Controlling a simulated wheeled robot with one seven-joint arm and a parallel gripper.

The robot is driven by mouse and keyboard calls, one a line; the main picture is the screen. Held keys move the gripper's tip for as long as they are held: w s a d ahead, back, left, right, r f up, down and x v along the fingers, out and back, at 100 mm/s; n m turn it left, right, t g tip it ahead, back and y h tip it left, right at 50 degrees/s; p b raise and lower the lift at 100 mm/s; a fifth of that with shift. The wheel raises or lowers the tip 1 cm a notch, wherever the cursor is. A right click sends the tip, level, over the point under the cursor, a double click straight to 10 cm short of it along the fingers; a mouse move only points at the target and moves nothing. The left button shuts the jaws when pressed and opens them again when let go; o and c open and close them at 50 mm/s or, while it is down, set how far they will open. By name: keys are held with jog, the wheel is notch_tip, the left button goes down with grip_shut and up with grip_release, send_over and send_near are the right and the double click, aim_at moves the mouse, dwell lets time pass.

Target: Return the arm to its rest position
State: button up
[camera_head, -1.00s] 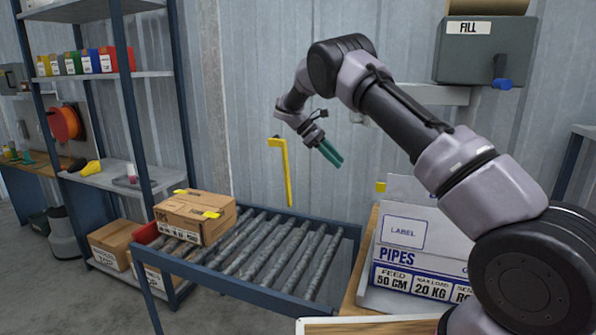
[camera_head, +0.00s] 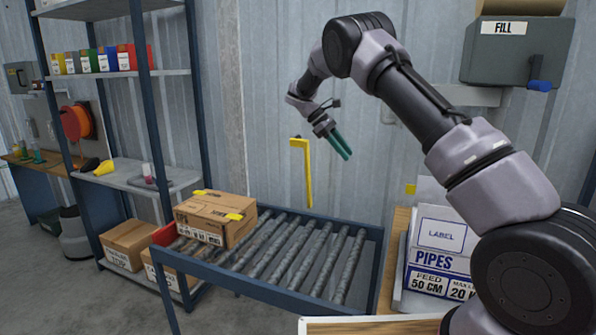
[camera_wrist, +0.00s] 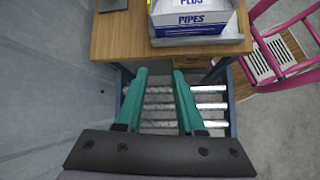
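My arm reaches up from the lower right in the head view and bends down at the far end. My gripper (camera_head: 346,156) hangs in the air above the far right part of the roller conveyor, to the right of a yellow bracket. Its two teal fingers point down and right. In the wrist view my gripper (camera_wrist: 160,74) has its fingers apart, with nothing between them; the rollers show through the gap.
A PIPES box (camera_head: 442,235) stands on a wooden table at right, partly behind my arm. Shelves (camera_head: 115,74) stand at left. A grey FILL box (camera_head: 513,50) is on the wall.

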jog(key=s+d+r+m+t+y, duration=0.2)
jog(key=s+d+r+m+y, duration=0.25)
jog(key=s+r, duration=0.4)
jog(key=s+d+r+m+t+y, duration=0.1)
jog(key=s+d+r+m+y, duration=0.3)
jog(key=s+r, duration=0.45)
jog(key=s+d+r+m+t+y, duration=0.1)
jog(key=s+m+t, duration=0.4)
jog(key=s, duration=1.5)
jog(key=shift+d+r+m+t, duration=0.15)
jog(key=shift+r+m+t, duration=0.35)
jog(key=shift+m, duration=0.45)
jog(key=shift+s+y, duration=0.35)
jog(key=shift+c, duration=0.6)
jog(key=shift+s+f+m, duration=0.15)
jog(key=shift+s+m, duration=0.05)
jog(key=shift+m, duration=0.1)
grip_shut()
